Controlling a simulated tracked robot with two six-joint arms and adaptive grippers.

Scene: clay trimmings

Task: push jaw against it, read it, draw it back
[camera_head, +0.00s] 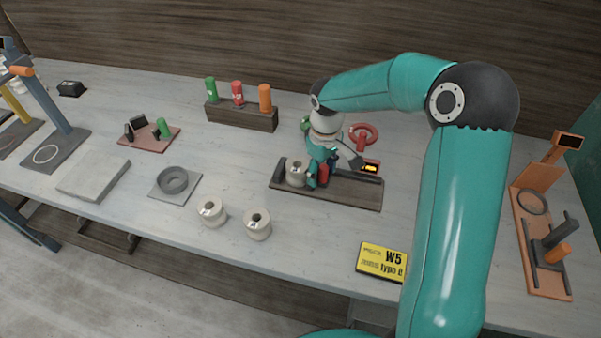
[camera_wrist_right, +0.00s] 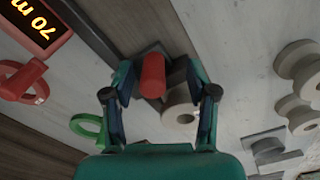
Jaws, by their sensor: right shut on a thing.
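A dark measuring bench (camera_head: 345,191) lies on the table with a fixed jaw (camera_head: 279,170) at its left end. A pale spool (camera_head: 296,173) stands beside it, and also shows in the right wrist view (camera_wrist_right: 180,117). My right gripper (camera_head: 318,174) is shut on the red handle (camera_wrist_right: 152,76) of the sliding jaw, just right of the spool. I cannot tell whether the jaw touches the spool. The bench's display (camera_head: 371,168) is lit orange; in the right wrist view (camera_wrist_right: 37,28) it reads "70 m", cut off by the edge. My left gripper is out of view.
Two more spools (camera_head: 211,212) (camera_head: 257,224) stand in front. A yellow sign (camera_head: 382,262) reads "W5" and "type", with a last letter unclear. A red ring (camera_head: 364,137) lies behind the bench. A rack (camera_head: 242,116) holds green, red and orange cylinders. An orange gauge (camera_head: 540,240) stands right.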

